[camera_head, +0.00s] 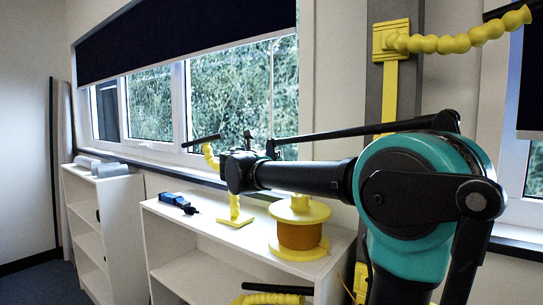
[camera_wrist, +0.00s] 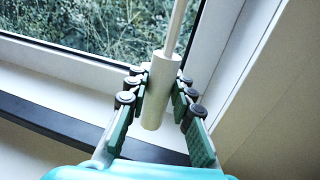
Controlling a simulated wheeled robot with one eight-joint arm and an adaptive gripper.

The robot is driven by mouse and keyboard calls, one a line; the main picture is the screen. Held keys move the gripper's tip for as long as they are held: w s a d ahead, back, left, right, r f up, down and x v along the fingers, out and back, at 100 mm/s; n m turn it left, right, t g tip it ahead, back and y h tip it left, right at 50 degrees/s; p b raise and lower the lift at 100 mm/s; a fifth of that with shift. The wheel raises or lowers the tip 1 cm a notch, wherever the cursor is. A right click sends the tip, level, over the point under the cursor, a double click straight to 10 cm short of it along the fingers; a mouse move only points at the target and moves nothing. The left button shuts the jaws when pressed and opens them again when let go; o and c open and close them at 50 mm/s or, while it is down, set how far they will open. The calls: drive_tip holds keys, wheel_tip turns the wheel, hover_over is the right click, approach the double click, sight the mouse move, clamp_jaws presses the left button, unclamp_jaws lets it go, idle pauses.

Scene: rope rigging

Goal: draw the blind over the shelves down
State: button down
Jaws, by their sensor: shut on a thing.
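The dark navy blind (camera_head: 190,38) covers the upper part of the window over the shelves, and its pale bottom edge slopes across the glass in the head view. A thin pale cord (camera_head: 271,85) hangs in front of the right pane. In the wrist view the cord (camera_wrist: 177,28) runs up from a white cylindrical pull (camera_wrist: 155,105). My gripper (camera_wrist: 158,88) is shut on this pull, with its green-padded fingers on either side. In the head view my arm hides much of the area around the pull.
White shelves (camera_head: 158,238) stand below the window, bearing a blue and black tool (camera_head: 177,202), a yellow spool (camera_head: 299,214) with brown winding, and a yellow jointed stand (camera_head: 235,218). Another yellow jointed arm (camera_head: 460,42) juts from the post at right. The window frame (camera_wrist: 221,75) is close to my gripper.

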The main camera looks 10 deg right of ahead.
wheel_tip(320, 180, down, 14)
idle(0.4)
drive_tip(key=c, duration=1.5)
unclamp_jaws()
drive_tip(key=shift+o, duration=1)
drive_tip(key=shift+s, duration=0.1)
drive_tip(key=v, duration=1.1)
drive_tip(key=shift+s+a, duration=0.25)
drive_tip(key=shift+s, duration=0.05)
drive_tip(key=shift+a, duration=0.1)
